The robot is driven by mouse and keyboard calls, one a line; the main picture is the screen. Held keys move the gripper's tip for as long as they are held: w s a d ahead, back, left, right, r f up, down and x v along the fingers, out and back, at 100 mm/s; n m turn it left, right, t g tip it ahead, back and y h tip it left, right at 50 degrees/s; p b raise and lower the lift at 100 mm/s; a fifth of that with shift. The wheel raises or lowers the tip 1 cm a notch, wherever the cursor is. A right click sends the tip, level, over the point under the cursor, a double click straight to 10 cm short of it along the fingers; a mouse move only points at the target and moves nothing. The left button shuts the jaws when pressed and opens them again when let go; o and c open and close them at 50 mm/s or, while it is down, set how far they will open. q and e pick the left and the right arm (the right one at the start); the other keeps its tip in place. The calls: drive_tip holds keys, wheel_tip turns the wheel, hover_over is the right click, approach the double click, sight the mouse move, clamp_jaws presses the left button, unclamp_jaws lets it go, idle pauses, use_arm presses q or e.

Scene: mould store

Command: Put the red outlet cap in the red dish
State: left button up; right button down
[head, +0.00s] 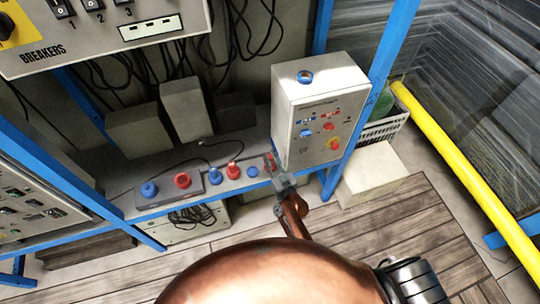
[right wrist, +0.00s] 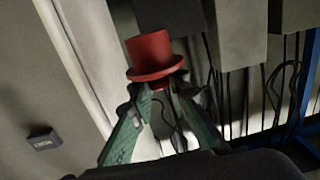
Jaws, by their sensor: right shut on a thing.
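My right gripper (head: 278,176) is at the front edge of the grey shelf, close to the white control box. In the right wrist view its two green fingers (right wrist: 160,95) are closed on the red outlet cap (right wrist: 150,55), a hat-shaped piece with a wide rim. The cap also shows as a small red shape (head: 269,162) at the fingertips in the head view. A round red piece (head: 183,181) sits on a dark base on the shelf, left of the gripper. I cannot tell whether it is the red dish. My left gripper is not in view.
The shelf (head: 128,206) also holds a blue round piece (head: 149,190), a blue plug (head: 215,177), a red plug (head: 233,171) and a blue cap (head: 252,171). The white control box (head: 320,120) stands just right. Blue frame posts and hanging cables surround the shelf.

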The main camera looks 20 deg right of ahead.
drive_tip(key=shift+m+h, duration=0.6)
drive_tip(key=shift+h, duration=0.2)
drive_tip(key=shift+w+d+f+b, duration=0.2)
drive_tip(key=shift+w+f+b, duration=0.75)
drive_tip(key=shift+f, duration=0.75)
drive_tip(key=shift+w+d+f+b, duration=0.2)
drive_tip(key=shift+w+f+b, duration=0.5)
drive_tip(key=shift+f+b, duration=0.7)
drive_tip(key=shift+w+d+f+b, duration=0.2)
drive_tip(key=shift+w+f+b, duration=0.6)
drive_tip(key=shift+f, duration=1.2)
drive_tip(key=shift+s, duration=0.1)
drive_tip(key=shift+r+p, duration=0.1)
drive_tip(key=shift+p, duration=0.25)
drive_tip(key=shift+f+b, duration=0.5)
drive_tip(key=shift+f, duration=0.3)
drive_tip(key=c, duration=1.8)
unclamp_jaws()
